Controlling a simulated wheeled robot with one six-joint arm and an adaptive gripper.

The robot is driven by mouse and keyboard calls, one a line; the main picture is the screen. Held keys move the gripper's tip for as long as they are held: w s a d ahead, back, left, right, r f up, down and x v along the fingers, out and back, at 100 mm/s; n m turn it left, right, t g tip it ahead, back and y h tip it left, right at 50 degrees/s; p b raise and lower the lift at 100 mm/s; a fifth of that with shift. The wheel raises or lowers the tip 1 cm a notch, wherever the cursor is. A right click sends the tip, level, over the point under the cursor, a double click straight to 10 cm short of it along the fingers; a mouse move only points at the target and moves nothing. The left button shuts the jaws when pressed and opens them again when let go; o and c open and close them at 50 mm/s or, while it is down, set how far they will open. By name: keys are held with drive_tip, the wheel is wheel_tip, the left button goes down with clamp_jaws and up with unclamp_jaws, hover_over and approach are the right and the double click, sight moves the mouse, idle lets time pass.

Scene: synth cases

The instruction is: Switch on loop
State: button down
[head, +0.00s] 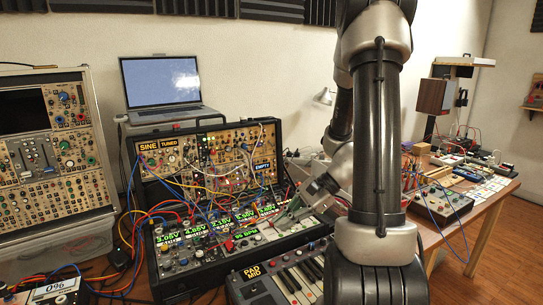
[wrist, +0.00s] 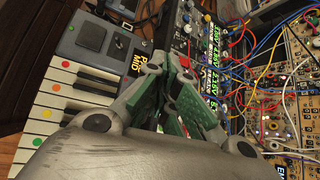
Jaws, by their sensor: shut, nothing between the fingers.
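My gripper (head: 290,217) is shut and empty. It reaches down over the right part of the open synth case (head: 165,293), close above its lower panel of lit displays. In the wrist view my gripper (wrist: 183,82) shows green-grey fingers closed together, in front of the row of displays (wrist: 212,62). The fingers hide part of that panel. I cannot make out a switch labelled loop in either view. I cannot tell whether the fingertips touch the panel.
A keyboard marked PAD MIDI (head: 252,271) stands in front of the case; it also shows in the wrist view (wrist: 88,38). Many patch cables cross the case. A laptop (head: 160,82) stands behind. Another synth rack (head: 50,150) is at left, a wooden bench (head: 483,208) at right.

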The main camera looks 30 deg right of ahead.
drive_tip(key=w+d+f+m+t, duration=0.2)
drive_tip(key=w+m+t, duration=0.3)
drive_tip(key=w+m, duration=0.3)
drive_tip(key=m+t+h, duration=0.8)
drive_tip(key=m+t, duration=0.3)
drive_tip(key=m, duration=0.3)
approach(267, 151)
drive_tip(key=s, duration=0.4)
drive_tip(key=shift+w+d, duration=0.2)
drive_tip(key=shift+d, duration=0.15)
drive_tip(key=shift+w, duration=0.1)
drive_tip(key=w, duration=0.3)
drive_tip(key=w+a, duration=0.1)
drive_tip(key=w, duration=0.5)
drive_tip(key=shift+w+a+r, duration=0.15)
drive_tip(key=shift+w+r, duration=0.1)
drive_tip(key=shift+w, duration=0.1)
drive_tip(key=shift+r+g, duration=0.1)
drive_tip(key=shift+g, duration=0.2)
